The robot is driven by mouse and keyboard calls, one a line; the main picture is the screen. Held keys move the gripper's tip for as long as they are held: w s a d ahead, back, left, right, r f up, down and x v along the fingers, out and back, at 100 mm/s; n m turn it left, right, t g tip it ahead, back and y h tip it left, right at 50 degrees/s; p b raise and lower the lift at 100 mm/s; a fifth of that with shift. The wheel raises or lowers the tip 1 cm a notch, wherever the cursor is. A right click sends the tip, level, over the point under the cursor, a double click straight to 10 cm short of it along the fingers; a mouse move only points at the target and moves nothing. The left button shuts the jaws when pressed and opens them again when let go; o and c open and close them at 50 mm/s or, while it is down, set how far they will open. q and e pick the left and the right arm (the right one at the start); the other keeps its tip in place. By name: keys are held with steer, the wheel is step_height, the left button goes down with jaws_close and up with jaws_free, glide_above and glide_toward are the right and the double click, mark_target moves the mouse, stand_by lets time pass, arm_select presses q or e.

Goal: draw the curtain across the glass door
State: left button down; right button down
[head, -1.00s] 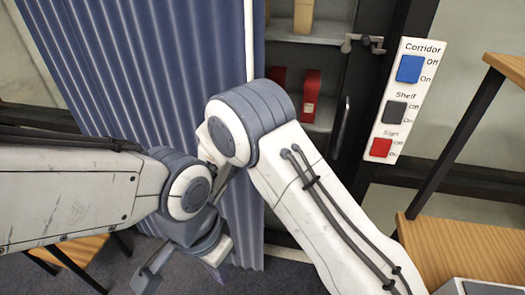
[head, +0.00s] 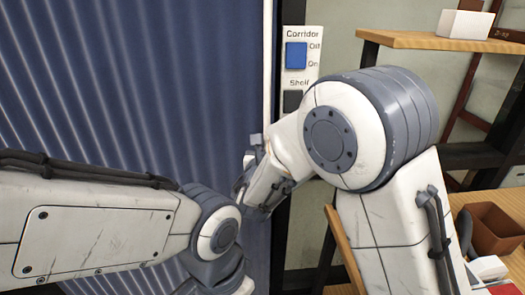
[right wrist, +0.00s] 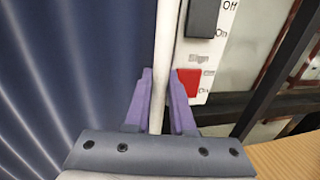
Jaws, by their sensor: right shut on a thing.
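The blue pleated curtain (head: 120,100) fills the left half of the head view, its right edge lying close to the switch panel. A white pull rod (head: 268,60) runs down that edge; it also shows in the right wrist view (right wrist: 165,50). My right gripper (head: 245,183) is at the rod, and its purple fingers (right wrist: 160,105) are shut on it from both sides. No glass of the door shows; the curtain hides what lies behind it. My left arm reaches in front of the curtain, and its gripper is out of frame below.
The switch panel (head: 298,60) is just right of the curtain edge; its red switch (right wrist: 190,82) shows in the wrist view. A wooden shelf unit (head: 430,40) with a white box (head: 465,24) and a brown bin (head: 492,228) stands at the right.

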steer(key=shift+w+d, duration=0.15)
steer(key=shift+d, duration=0.85)
steer(key=shift+d+r, duration=0.1)
steer(key=c, duration=0.9)
jaws_free()
steer(key=shift+o, duration=0.7)
steer(key=shift+w+d, duration=0.1)
steer(key=shift+a, duration=0.2)
